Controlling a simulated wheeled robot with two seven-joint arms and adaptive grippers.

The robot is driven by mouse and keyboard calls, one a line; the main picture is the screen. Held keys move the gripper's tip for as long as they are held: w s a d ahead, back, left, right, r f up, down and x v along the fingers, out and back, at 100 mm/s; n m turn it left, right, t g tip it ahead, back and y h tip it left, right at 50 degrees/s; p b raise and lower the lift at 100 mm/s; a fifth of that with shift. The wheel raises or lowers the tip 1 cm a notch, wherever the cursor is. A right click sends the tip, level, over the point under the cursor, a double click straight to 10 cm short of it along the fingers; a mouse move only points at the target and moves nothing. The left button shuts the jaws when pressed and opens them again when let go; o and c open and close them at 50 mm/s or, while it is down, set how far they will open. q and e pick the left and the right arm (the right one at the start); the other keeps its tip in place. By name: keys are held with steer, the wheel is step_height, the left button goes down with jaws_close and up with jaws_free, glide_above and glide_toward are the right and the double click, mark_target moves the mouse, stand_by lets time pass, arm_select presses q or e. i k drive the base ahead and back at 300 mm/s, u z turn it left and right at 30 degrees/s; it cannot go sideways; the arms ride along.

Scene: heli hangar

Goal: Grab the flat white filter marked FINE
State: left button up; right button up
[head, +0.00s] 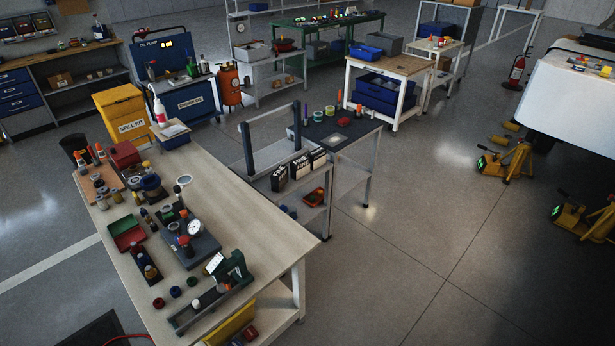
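Several upright flat pieces stand in a row on a grey metal shelf unit (258,172) beyond the wooden workbench. They are a left one (279,178), a middle one (300,168) and a right one (318,158). Each shows dark faces with pale edges and small white lettering. The lettering is too small to tell surely which is marked FINE. Neither of my grippers shows in the head view.
The wooden workbench (245,215) in front holds a gauge block (193,250), a green press (232,270), bottles and trays. A dark-topped table (350,135) adjoins the shelf. Yellow jacks (510,160) stand at right. Floor right of the shelf is clear.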

mark_target(301, 167)
steer(key=z, duration=0.85)
steer(key=i, duration=4.3)
steer(key=u, duration=2.85)
